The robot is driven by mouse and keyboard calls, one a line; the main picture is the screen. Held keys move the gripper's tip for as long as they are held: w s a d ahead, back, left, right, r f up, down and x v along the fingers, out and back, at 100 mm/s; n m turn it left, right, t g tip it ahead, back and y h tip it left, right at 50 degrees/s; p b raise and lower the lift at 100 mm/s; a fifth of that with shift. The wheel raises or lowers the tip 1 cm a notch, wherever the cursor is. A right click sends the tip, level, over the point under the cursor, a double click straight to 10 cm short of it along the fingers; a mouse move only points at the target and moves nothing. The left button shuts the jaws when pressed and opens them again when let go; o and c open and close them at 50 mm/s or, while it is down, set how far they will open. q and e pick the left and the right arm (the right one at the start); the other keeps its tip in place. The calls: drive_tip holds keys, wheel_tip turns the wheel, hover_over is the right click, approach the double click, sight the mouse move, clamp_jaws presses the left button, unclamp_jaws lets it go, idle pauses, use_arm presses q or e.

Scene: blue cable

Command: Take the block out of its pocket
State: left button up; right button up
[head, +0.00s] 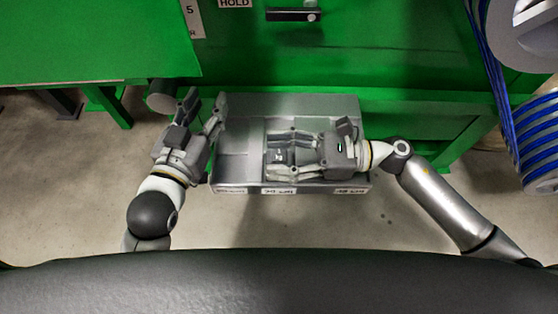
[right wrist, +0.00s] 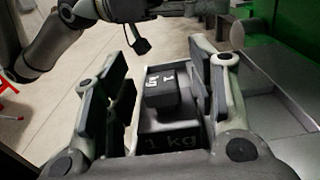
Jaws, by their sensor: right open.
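The dark grey block (head: 278,156) sits in the middle pocket of a grey metal tray (head: 240,140). In the right wrist view the block (right wrist: 165,88) shows white markings on top, and a "1 kg" marking (right wrist: 170,140) is in front of it. My right gripper (head: 276,154) is open over this pocket, with its fingers on both sides of the block. Gaps show between the fingers and the block in the right wrist view. My left gripper (head: 206,104) is open and empty beside the tray's left end.
The tray's left pocket looks empty, and labels (head: 279,191) run along its front edge. The green bench (head: 380,70) rises behind the tray. Reels with blue cable (head: 537,130) stand at the right. A grey cylinder (head: 160,96) is close to my left gripper.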

drive_tip(key=shift+c, duration=0.3)
clamp_jaws()
drive_tip(key=shift+r, duration=0.15)
idle(0.3)
